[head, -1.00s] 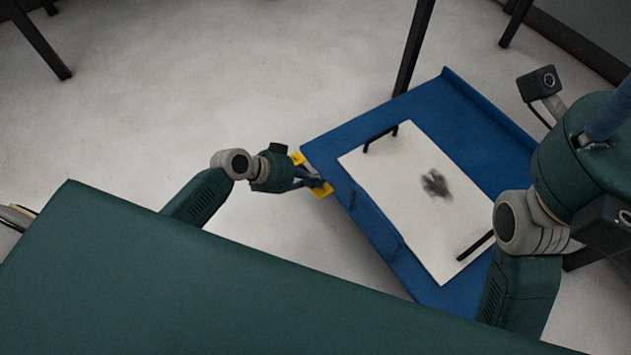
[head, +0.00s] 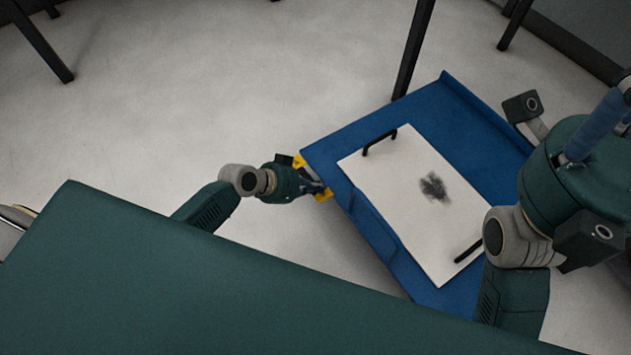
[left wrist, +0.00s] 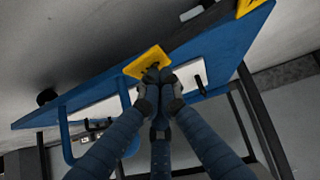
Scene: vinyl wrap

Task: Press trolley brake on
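The blue trolley (head: 345,135) stands right of centre in the head view.
A white panel (head: 400,180) with two black handles and a dark smudge lies on the trolley. A dark post (head: 414,50) stands behind it. The pale floor (head: 200,90) to the left is clear.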

